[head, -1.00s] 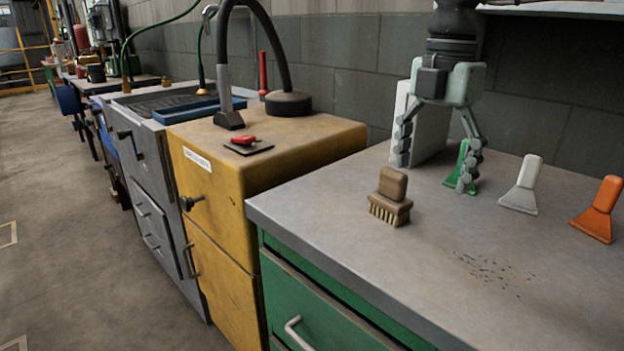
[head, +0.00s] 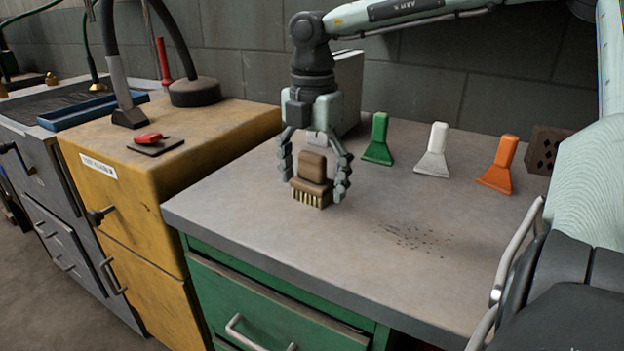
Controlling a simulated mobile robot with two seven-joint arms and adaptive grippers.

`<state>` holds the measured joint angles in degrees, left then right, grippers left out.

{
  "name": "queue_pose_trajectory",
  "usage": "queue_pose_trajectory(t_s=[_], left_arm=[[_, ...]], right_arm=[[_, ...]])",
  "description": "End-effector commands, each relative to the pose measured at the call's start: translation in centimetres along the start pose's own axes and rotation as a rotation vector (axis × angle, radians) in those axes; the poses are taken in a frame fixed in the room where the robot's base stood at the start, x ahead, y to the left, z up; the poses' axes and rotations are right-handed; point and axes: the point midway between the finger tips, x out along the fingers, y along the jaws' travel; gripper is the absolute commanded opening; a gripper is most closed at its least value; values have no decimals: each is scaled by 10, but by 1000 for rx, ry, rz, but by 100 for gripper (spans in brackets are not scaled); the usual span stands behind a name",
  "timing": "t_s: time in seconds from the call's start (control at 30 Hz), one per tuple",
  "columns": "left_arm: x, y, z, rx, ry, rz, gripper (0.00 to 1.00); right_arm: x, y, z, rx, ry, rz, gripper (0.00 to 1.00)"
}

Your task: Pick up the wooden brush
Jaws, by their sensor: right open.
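The wooden brush (head: 312,176) stands upright on the grey top of the green cabinet, with its pale bristles down and its brown handle up. My right gripper (head: 314,190) is open and points down. Its two fingers are on either side of the brush, one to the left and one to the right. A small gap seems to show between the brush and each finger; contact cannot be told for certain. My left gripper is not in view.
A green scraper (head: 379,140), a white scraper (head: 434,150) and an orange scraper (head: 499,165) stand behind and right of the brush. A hollow brick (head: 546,150) is at the far right. Dark crumbs (head: 412,237) lie on the grey worktop (head: 270,262). A yellow cabinet (head: 200,140) adjoins on the left.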

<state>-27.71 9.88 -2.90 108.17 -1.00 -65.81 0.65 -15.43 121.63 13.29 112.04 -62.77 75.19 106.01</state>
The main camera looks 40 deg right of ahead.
Motion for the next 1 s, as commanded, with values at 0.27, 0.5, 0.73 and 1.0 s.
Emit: queue_pose_trajectory(t_s=[0.27,0.5,0.73,1.0], left_arm=[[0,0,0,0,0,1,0],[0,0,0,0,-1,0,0],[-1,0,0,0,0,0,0],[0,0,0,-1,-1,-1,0]], right_arm=[[0,0,0,0,0,0,72],[0,0,0,0,0,0,42],[0,0,0,0,-1,0,25],[-6,0,0,0,-2,1,25]])
